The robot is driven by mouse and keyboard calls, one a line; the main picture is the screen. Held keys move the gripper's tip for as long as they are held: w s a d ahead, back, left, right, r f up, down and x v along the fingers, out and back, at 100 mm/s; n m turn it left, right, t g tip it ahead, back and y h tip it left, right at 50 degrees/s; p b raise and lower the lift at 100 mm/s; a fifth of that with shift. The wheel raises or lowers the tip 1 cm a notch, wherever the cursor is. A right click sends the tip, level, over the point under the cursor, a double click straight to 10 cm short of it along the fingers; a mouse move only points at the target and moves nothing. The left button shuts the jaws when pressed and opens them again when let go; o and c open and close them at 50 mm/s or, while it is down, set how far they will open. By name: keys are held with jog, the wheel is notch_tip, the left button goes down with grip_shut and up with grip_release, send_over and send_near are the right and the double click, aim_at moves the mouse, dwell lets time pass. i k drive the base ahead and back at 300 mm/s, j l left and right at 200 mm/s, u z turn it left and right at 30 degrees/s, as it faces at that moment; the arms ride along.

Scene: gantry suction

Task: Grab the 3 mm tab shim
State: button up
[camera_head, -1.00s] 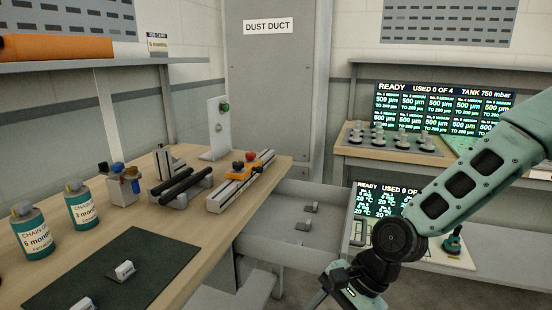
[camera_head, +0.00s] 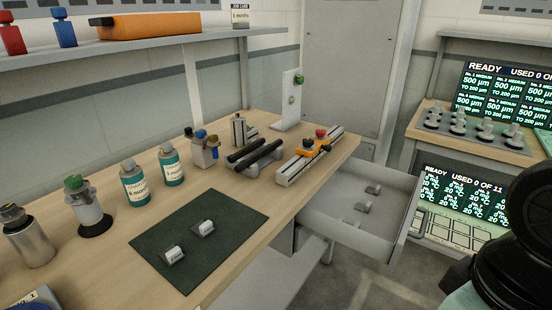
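Two small light-grey pieces with white labels, a left one (camera_head: 173,255) and a right one (camera_head: 204,228), lie apart on a dark mat (camera_head: 225,208) on the wooden bench. More small grey tabbed pieces lie in the open drawer (camera_head: 335,222), one farther back (camera_head: 373,189) and one nearer (camera_head: 362,207). The labels are too small to read, so I cannot tell which is the 3 mm tab shim. Dark parts of my arm fill the lower right corner, well away from the mat. My gripper's fingers are not visible.
The drawer juts out from the bench's right side. Bottles (camera_head: 134,185), a rail fixture (camera_head: 308,155) and black rollers (camera_head: 255,154) stand around the mat. A shelf (camera_head: 150,48) overhangs the back of the bench.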

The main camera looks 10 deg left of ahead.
aim_at(202, 229)
jog(key=u, duration=1.3)
jog(key=k+j+z, duration=0.2)
jog(key=j, duration=0.2)
jog(key=i, duration=0.1)
